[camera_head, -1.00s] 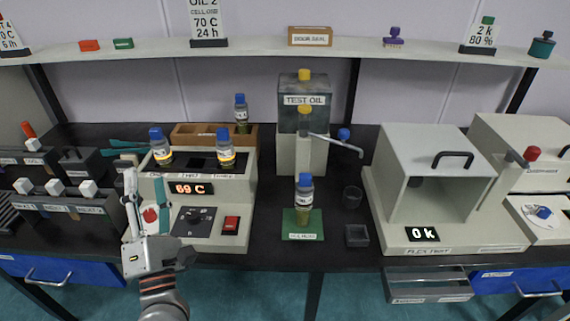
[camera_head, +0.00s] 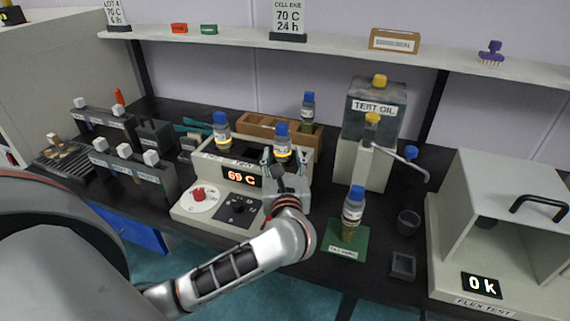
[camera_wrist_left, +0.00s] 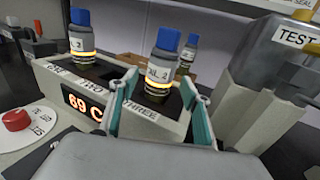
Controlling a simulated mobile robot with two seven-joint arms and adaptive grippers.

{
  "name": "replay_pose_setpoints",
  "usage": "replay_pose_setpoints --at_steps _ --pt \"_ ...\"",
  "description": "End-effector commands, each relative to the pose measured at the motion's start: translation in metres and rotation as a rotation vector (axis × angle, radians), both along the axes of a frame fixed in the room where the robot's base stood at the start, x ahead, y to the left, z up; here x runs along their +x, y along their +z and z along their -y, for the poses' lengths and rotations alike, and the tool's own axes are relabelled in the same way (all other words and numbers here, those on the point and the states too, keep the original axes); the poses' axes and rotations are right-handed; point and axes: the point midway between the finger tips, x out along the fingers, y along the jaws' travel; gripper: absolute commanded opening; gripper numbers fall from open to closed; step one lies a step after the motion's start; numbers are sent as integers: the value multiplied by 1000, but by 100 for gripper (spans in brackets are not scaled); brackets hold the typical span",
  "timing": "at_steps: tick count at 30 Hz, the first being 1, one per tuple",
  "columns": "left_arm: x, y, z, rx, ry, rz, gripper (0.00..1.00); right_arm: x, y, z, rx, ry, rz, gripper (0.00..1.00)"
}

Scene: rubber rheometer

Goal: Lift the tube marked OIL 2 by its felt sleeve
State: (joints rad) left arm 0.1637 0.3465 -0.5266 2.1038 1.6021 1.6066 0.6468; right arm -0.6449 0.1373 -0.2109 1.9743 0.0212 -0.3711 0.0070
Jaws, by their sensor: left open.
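A blue-capped tube (camera_wrist_left: 160,66) stands upright in the well marked THREE of the heating block (camera_head: 240,176). Contact with the tube is not visible. My right gripper is not in view.
A second blue-capped tube (camera_head: 221,132) stands in the block's left well. Another tube (camera_head: 308,107) is in the wooden rack (camera_head: 262,127) behind. The TEST OIL tank (camera_head: 375,108) stands to the right, and one more tube (camera_head: 352,207) on a green pad (camera_head: 345,243).

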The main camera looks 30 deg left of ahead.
Motion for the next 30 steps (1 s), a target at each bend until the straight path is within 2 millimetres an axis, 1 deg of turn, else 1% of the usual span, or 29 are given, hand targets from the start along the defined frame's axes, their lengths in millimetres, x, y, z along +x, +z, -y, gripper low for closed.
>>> replay_pose_setpoints --at_steps 1,3,7,11,17,18,20,21,22,23,30 --pt "7 5 -6 6 2 4 48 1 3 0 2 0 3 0" --pt "15 8 -12 6 2 4 48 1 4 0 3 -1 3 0" --pt "28 6 -21 5 2 3 48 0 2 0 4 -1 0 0" --pt "33 4 -25 3 2 0 48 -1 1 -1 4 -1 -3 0" --pt "33 4 -25 2 2 1 48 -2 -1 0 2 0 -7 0" --pt "33 4 -25 2 2 1 37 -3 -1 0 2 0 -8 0" --pt "33 4 -25 2 2 1 22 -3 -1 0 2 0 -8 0" --pt "33 4 -25 2 2 1 11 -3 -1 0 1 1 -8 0" --pt "33 4 -25 2 2 1 4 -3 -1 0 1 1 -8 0" --pt "33 4 -25 2 2 1 0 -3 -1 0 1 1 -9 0" --pt "33 4 -25 3 2 2 0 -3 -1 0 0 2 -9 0"
